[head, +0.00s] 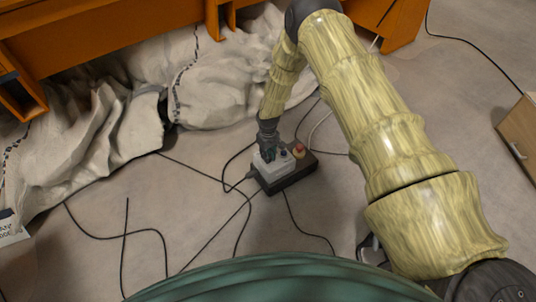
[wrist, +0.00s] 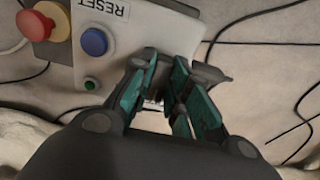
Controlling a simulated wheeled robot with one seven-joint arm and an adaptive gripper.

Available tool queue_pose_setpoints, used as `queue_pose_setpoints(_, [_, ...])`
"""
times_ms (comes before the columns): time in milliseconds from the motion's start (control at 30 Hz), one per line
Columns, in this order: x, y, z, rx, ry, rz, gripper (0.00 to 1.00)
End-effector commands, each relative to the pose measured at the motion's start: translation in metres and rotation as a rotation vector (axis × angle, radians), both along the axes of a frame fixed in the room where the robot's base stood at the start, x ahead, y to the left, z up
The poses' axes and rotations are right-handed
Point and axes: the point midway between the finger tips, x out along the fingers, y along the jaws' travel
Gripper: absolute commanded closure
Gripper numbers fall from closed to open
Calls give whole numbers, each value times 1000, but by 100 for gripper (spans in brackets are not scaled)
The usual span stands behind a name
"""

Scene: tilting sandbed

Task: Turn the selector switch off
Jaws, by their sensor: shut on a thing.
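The control box (head: 290,177) lies on the floor, with a pale top and a black base. In the wrist view its pale panel (wrist: 118,34) carries a blue button (wrist: 94,41), a small green button (wrist: 90,83) and a RESET label (wrist: 103,9) that reads upside down. My gripper (head: 268,153) reaches down onto the left part of the box. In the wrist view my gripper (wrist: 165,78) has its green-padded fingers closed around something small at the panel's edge. That is where the selector switch seems to be; the fingers hide most of it, so its setting cannot be read.
A red mushroom button on a yellow collar (head: 299,150) sits on the box beside the blue button. Black cables (head: 205,243) run over the floor around the box. A pale crumpled cloth (head: 215,85) and orange frame (head: 110,30) lie behind.

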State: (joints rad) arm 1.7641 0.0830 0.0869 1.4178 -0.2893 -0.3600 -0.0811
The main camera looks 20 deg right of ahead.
Motion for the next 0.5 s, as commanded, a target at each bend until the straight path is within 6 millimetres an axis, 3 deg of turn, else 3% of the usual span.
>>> queue_pose_setpoints(400, [-1, -1, -1, -2, 3, 6, 100])
queue_pose_setpoints(433, [-1, -1, -1, -2, 3, 6, 77])
queue_pose_setpoints(500, [-1, -1, -1, -2, 3, 6, 64])
